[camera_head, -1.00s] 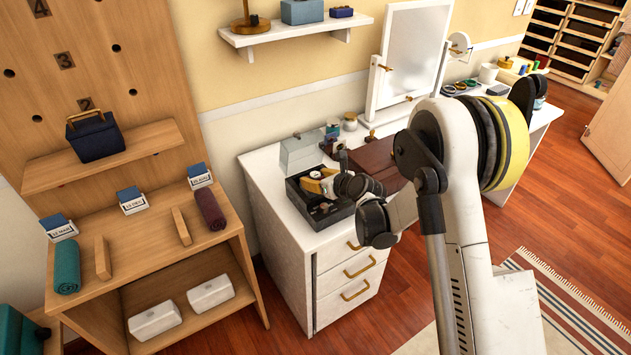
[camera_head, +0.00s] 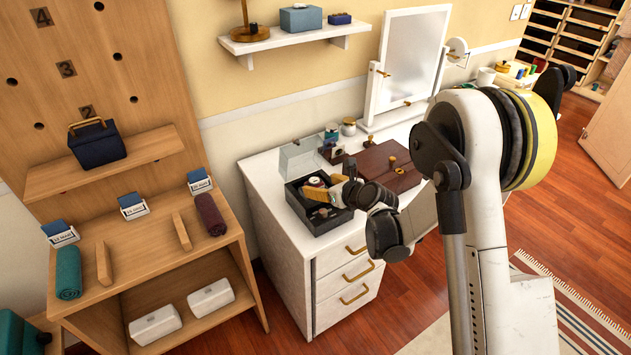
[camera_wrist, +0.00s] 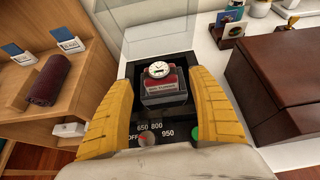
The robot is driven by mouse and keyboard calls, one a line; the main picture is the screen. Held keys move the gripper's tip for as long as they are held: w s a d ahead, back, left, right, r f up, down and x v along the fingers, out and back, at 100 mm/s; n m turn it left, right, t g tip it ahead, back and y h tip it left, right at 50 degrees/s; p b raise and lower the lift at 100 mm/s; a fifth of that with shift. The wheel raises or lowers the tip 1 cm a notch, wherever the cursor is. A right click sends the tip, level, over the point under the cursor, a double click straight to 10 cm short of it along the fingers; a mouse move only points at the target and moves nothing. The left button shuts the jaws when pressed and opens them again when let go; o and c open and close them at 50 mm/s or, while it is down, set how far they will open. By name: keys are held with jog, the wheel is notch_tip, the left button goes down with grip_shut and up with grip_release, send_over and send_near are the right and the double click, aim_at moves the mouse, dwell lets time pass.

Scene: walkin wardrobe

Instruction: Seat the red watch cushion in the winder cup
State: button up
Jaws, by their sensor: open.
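The red watch cushion (camera_wrist: 163,84) carries a round white-faced watch (camera_wrist: 159,70). In the wrist view it sits in the grey, labelled winder cup (camera_wrist: 165,97), inside the black winder box (camera_head: 327,224). How deep it sits, I cannot tell. My gripper (camera_wrist: 163,74) is open; its yellow fingers stand left and right of the cushion and cup, with gaps on both sides. In the head view my gripper (camera_head: 340,187) is over the box's right side, and the cushion shows small to its left. A dial (camera_wrist: 148,139) marked OFF, 650, 800, 950 lies nearer the wrist.
The box's clear lid (camera_head: 297,155) stands raised behind it. A brown wooden case (camera_head: 383,168) is close on the right. A wooden shelf unit with a rolled maroon cloth (camera_head: 209,214) is at left.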

jog(key=p+v, duration=0.2)
jog(key=v, duration=0.6)
jog(key=w+d+r+m+t, duration=0.1)
jog(key=d+r+m+t, duration=0.3)
jog(key=r, duration=0.6)
jog(key=w+r+m+t, duration=0.1)
jog(key=r+m+t, duration=0.1)
jog(key=r+m, duration=0.55)
jog(key=s+d+r+m+t+h, duration=0.1)
jog(key=s+d+r+m+h, duration=0.5)
jog(key=d+r+m+h, duration=0.5)
jog(key=s+d+f+m+g, duration=0.3)
jog(key=s+m, duration=0.4)
jog(key=m, duration=0.1)
jog(key=s+d+f+m+g, duration=0.3)
jog(key=s+m, duration=0.4)
jog(key=s+a+f+m+g+y, duration=0.2)
jog(key=s+a+f, duration=0.1)
jog(key=s, duration=0.3)
jog(key=s+a+f+m+g+y, duration=0.2)
jog(key=s+f+m, duration=0.1)
jog(key=s, duration=0.3)
jog(key=shift+a+f, duration=0.35)
jog(key=shift+f, duration=0.35)
jog(key=shift+m, duration=0.25)
